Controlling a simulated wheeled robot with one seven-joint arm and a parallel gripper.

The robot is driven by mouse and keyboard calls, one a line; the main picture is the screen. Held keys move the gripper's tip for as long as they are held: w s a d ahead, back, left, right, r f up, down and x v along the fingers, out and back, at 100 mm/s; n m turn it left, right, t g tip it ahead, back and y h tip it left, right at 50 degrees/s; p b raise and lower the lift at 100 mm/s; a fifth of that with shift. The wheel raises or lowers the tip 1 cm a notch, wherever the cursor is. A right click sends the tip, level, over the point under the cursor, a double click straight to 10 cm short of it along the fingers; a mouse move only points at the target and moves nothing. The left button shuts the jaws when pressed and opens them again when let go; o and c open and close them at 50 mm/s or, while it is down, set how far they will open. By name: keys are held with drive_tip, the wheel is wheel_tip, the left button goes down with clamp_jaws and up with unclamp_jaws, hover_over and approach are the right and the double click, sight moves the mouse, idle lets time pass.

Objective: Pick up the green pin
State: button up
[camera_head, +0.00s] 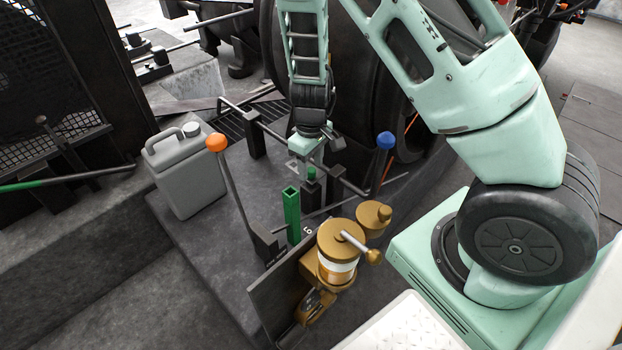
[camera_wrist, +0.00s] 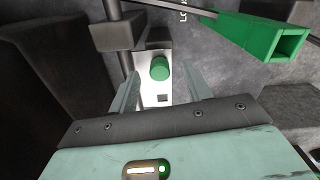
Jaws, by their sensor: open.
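The green pin (camera_head: 311,174) is a short round peg with a dark part below it in the head view. In the wrist view the pin (camera_wrist: 160,69) stands on a pale plate (camera_wrist: 157,92), in the gap between my two fingers. My gripper (camera_head: 307,163) is open and points down just above the pin. In the wrist view my gripper (camera_wrist: 159,80) has a finger on each side of the pin, with clear gaps. I cannot tell how far the fingertips reach down along it.
A green square tube (camera_head: 291,215) stands close by; it also shows in the wrist view (camera_wrist: 262,35). An orange-knobbed lever (camera_head: 216,142), a blue-knobbed lever (camera_head: 385,140) and a brass-coloured device (camera_head: 335,245) surround the spot. A grey jerrycan (camera_head: 187,172) stands left.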

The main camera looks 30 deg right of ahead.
sight(311, 170)
drive_tip(key=shift+f, duration=0.6)
clamp_jaws()
drive_tip(key=shift+r, duration=0.15)
wheel_tip(311, 170, up, 10)
drive_tip(key=p, duration=0.4)
